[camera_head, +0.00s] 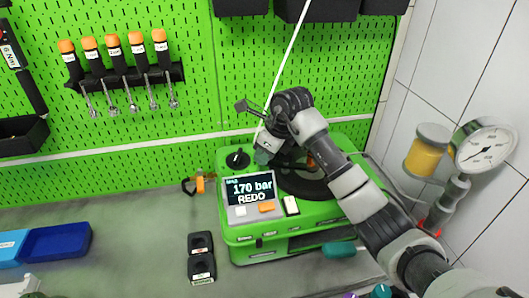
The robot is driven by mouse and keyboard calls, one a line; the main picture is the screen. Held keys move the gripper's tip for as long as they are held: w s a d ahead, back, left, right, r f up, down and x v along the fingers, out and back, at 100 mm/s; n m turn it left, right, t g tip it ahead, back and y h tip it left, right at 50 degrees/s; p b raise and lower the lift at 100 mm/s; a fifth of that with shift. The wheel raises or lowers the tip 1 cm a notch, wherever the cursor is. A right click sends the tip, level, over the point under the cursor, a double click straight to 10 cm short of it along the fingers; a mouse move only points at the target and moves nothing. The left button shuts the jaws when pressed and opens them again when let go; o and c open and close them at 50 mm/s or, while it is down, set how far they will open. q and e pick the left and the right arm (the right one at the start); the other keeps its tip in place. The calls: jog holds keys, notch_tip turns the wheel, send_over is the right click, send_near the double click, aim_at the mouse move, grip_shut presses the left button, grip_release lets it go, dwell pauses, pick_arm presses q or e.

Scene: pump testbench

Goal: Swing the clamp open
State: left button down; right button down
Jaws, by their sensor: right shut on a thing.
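The green pump testbench (245,250) stands on the grey worktop against the pegboard. A dark round plate (303,184) lies on its top, partly covered by my arm. My right gripper (266,149) reaches in from the right over the bench top, pointing left and down. It is shut on a small teal piece (262,157), which looks like the clamp's handle. The rest of the clamp is hidden behind the gripper and wrist, so its angle cannot be told.
The bench screen (249,190) reads "170 bar REDO". A black knob (238,158) sits left of the gripper. A thin white rod (290,48) rises behind it. A gauge (485,147) and yellow filter (427,151) stand right. The worktop left of the bench is mostly clear.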

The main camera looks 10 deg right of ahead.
jog(key=shift+w+d+f+m, duration=0.1)
jog(key=shift+m, duration=0.2)
jog(key=shift+w+d+m+t+h+b, duration=0.2)
jog(key=shift+w+m+t+h+b, duration=0.15)
jog(key=shift+m+b, duration=0.45)
jog(key=m+b, duration=0.1)
jog(key=w+d+m+h+b, duration=0.1)
jog(key=m, duration=0.1)
jog(key=shift+w+f+t, duration=0.1)
jog(key=shift+t, duration=0.15)
jog(key=m+b, duration=0.1)
jog(key=d+m+h+b, duration=0.1)
jog(key=m, duration=0.1)
jog(key=shift+w+d+m, duration=0.15)
jog(key=shift+w+m, duration=0.15)
jog(key=shift+w, duration=0.1)
jog(key=shift+w+d+m+h+b, duration=0.15)
jog(key=shift+d+m+h+b, duration=0.45)
jog(key=shift+m, duration=0.6)
jog(key=c, duration=1.1)
grip_release()
jog(key=shift+a, duration=0.1)
jog(key=shift+o, duration=0.2)
jog(key=shift+r, duration=0.2)
